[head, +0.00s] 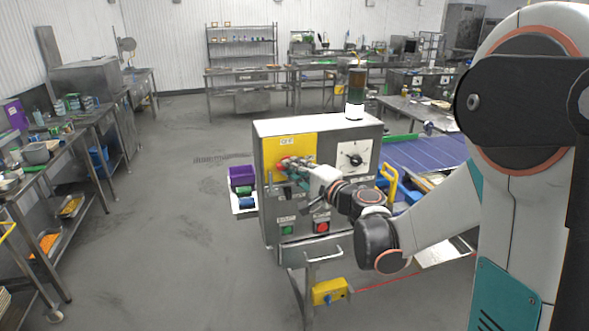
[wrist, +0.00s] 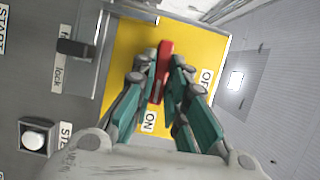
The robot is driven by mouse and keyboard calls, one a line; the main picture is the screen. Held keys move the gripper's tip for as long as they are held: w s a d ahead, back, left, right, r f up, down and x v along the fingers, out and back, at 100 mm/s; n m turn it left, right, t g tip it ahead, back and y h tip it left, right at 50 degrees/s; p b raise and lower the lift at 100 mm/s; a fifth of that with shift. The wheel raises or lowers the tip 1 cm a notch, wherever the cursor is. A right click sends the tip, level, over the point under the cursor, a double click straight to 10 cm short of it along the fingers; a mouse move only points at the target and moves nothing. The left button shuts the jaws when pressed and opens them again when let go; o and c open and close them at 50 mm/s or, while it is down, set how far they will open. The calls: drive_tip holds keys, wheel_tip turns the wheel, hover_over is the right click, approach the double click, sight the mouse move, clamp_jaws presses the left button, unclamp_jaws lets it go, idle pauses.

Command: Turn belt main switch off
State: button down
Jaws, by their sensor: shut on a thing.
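The belt main switch is a red rotary handle (wrist: 160,72) on a yellow plate (wrist: 127,53) with ON and OFF labels. In the head view the red switch (head: 284,163) sits on the yellow plate (head: 301,147) at the upper left of the control box (head: 335,190). My gripper (wrist: 162,75) is shut on the red handle, with a teal finger on each side of it. In the wrist view the handle points close to the ON label (wrist: 149,121). The OFF label (wrist: 206,80) is to the right. The fingers hide part of the handle and plate.
A black rotary knob (head: 355,160) is on the box's right. Green (head: 287,230) and red (head: 321,227) buttons sit below, above a handle bar. A signal lamp (head: 356,88) stands on top. A blue belt (head: 425,160) lies behind right. The floor to the left is open.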

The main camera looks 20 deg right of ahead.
drive_tip(key=n+g+h, duration=0.1)
drive_tip(key=n+h, duration=0.1)
drive_tip(key=n, duration=0.2)
drive_tip(key=n+g+h+p, duration=0.1)
drive_tip(key=n, duration=0.3)
drive_tip(key=n+g+h+p, duration=0.1)
drive_tip(key=n+h, duration=0.1)
drive_tip(key=n, duration=0.1)
drive_tip(key=shift+a+r+n+h, duration=0.3)
drive_tip(key=shift+a+r+n, duration=0.1)
idle(0.7)
drive_tip(key=c, duration=1.6)
unclamp_jaws()
drive_tip(key=shift+s, duration=0.1)
drive_tip(key=v, duration=1.2)
drive_tip(key=shift+a, duration=0.15)
